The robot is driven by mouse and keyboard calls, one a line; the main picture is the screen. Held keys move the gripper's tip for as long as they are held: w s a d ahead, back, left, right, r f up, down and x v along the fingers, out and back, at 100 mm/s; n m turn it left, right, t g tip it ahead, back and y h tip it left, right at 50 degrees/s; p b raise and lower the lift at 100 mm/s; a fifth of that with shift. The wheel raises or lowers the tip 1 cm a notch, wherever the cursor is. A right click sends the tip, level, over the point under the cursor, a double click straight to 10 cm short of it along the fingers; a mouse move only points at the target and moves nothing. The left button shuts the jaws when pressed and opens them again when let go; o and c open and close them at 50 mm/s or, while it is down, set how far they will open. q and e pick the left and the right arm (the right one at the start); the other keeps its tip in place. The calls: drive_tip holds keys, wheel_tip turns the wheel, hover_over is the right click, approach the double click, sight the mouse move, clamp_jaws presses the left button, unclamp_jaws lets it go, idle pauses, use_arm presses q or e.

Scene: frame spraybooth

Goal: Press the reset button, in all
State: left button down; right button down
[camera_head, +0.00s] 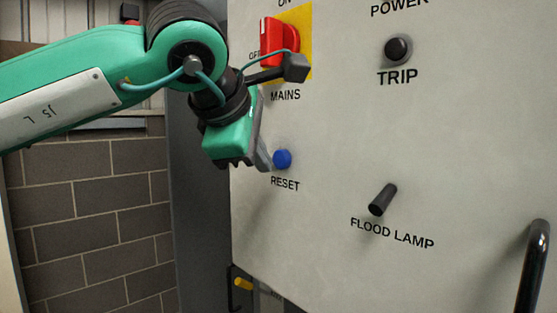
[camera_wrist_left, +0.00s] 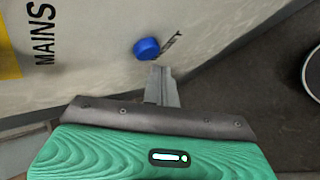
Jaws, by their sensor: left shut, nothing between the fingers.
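The blue reset button (camera_head: 283,159) sticks out of the grey panel (camera_head: 330,130), just above the word RESET. My left gripper (camera_head: 265,163) is shut and empty. Its fingertips are just left of the button in the head view. In the left wrist view the button (camera_wrist_left: 147,49) is just beyond the shut fingertips (camera_wrist_left: 157,70), a little to their left. I cannot tell whether the tips touch it. My right gripper is in neither view.
A red MAINS switch (camera_head: 279,42) on a yellow plate sits above the button. A black TRIP knob (camera_head: 398,50), a FLOOD LAMP lever (camera_head: 383,199) and a black handle (camera_head: 534,265) are to the right. A brick wall (camera_head: 90,200) stands at the left.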

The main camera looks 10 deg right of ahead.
use_arm(q)
drive_tip(key=shift+w+d, duration=0.3)
drive_tip(key=shift+d, duration=0.05)
drive_tip(key=shift+w+d, duration=0.25)
drive_tip(key=shift+d, duration=0.15)
idle(0.9)
drive_tip(key=shift+s+a, duration=0.1)
drive_tip(key=shift+s+a+b, duration=0.45)
drive_tip(key=shift+a+b, duration=0.15)
drive_tip(key=shift+a, duration=0.05)
